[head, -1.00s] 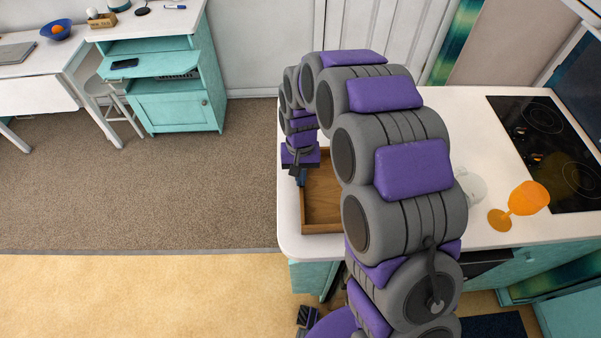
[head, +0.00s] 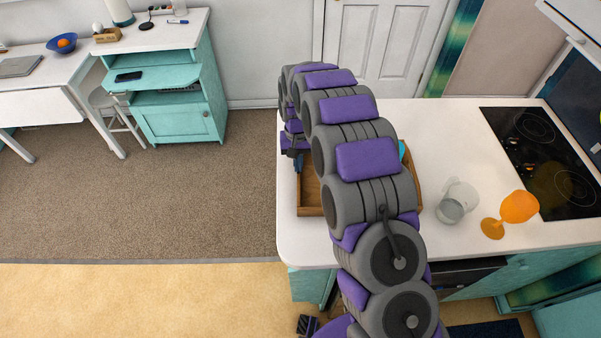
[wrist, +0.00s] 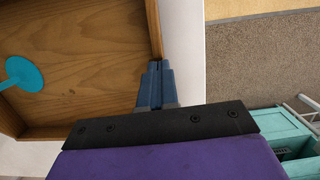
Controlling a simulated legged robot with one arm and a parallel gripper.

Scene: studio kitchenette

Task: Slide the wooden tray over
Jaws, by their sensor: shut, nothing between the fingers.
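The wooden tray (head: 310,203) lies on the white counter near its left end, partly hidden behind my arm. The wrist view shows its brown floor (wrist: 90,80) and low walls. A turquoise round-based thing (wrist: 22,72) is in it; a bit of turquoise also shows past my arm (head: 402,149). My gripper (head: 299,166) is at the tray's left wall.
On the white counter (head: 450,120), a clear glass mug (head: 454,203) and an orange goblet lying on its side (head: 517,207) are right of the tray. A black cooktop (head: 545,160) lies farther right. The counter's left edge is close to the tray. Behind the tray the counter is clear.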

